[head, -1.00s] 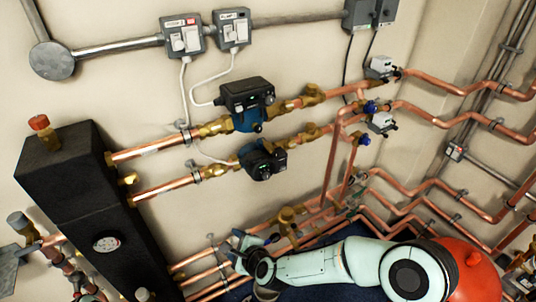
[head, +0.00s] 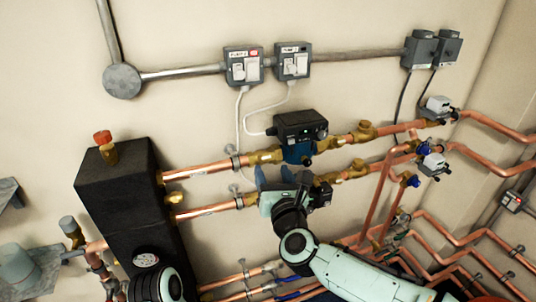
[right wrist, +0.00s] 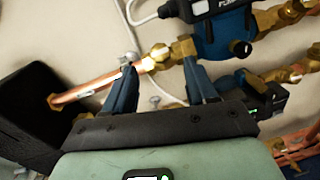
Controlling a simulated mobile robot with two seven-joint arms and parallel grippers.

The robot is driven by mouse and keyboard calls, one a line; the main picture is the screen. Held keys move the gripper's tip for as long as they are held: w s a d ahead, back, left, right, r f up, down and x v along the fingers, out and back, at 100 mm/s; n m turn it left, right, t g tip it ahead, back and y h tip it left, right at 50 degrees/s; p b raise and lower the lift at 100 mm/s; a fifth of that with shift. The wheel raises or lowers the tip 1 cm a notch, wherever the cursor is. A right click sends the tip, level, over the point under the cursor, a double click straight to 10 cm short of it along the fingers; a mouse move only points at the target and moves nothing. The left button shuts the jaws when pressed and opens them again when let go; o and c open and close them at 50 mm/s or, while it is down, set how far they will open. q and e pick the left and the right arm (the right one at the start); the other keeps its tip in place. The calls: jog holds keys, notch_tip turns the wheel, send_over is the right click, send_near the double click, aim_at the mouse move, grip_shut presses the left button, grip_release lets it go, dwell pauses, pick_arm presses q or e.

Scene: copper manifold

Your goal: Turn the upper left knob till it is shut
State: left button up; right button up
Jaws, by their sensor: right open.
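My right gripper (head: 275,174) is open and empty, in front of the lower copper pipe, left of the lower pump (head: 318,193). In the right wrist view its two blue fingers (right wrist: 160,72) stand apart, pointing towards the upper pipe. Between and beyond their tips is the brass valve fitting (right wrist: 157,56) left of the upper pump (right wrist: 222,32); no contact shows. The same brass fitting (head: 265,157) shows in the head view. No single knob stands out clearly there as the upper left one, and its turn position cannot be told. My left gripper is out of view.
A black box (head: 112,190) with a red-capped fitting (head: 103,138) stands at the left. Switch boxes (head: 243,66) and cables are on the wall above. Blue-handled valves (head: 411,181) and more copper pipes (head: 480,165) lie to the right.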

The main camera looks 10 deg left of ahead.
aim_at(266, 159)
jog(key=p+x, duration=0.1)
jog(key=x, duration=0.3)
jog(key=shift+w+a+r+p, duration=0.15)
jog(key=shift+w+p, duration=0.15)
jog(key=shift+p, duration=0.1)
jog(key=shift+w+a, duration=0.25)
jog(key=shift+w, duration=0.35)
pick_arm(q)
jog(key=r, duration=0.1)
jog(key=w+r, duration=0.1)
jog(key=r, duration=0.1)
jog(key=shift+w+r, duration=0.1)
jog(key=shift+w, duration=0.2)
pick_arm(e)
jog(key=c, duration=1.1)
